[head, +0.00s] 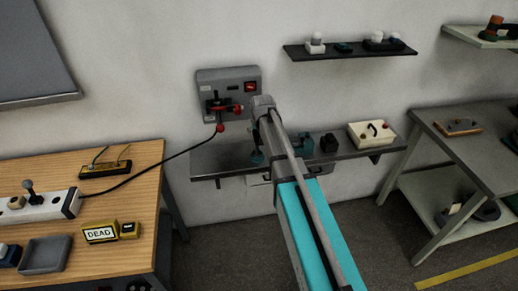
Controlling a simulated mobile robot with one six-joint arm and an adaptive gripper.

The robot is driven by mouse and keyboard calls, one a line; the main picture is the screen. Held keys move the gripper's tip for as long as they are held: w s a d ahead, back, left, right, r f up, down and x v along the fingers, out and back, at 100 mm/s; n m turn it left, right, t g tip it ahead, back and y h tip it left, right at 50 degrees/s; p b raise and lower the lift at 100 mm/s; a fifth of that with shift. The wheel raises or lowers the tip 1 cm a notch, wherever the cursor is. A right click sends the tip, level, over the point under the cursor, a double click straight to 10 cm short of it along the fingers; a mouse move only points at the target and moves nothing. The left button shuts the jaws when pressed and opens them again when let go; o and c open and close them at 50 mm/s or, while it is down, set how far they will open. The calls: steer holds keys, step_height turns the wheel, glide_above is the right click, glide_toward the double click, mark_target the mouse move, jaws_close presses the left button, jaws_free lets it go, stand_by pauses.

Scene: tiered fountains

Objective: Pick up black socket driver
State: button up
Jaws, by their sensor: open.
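I cannot make out a black socket driver for certain. A small black block-like object (329,143) stands on the grey wall shelf (225,158), just right of my arm, but its exact kind is too small to tell. My arm reaches up from the bottom of the head view toward the wall, across the middle of the shelf. Its far joint shows in front of the wall, right beside a grey wall panel (208,78). I cannot make out my gripper's fingers. Part of the shelf is hidden behind the arm.
The panel has black and red fittings, with a black cable running to a power strip (45,206) on the wooden bench (125,200). A cream box (371,134) stands on the shelf's right end. A dark upper shelf (350,51) and metal table (465,133) are to the right.

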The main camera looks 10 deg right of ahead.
mark_target(257, 135)
steer(key=shift+b+x, duration=2.25)
steer(key=shift+x, duration=0.25)
steer(key=shift+a, duration=0.1)
jaws_close()
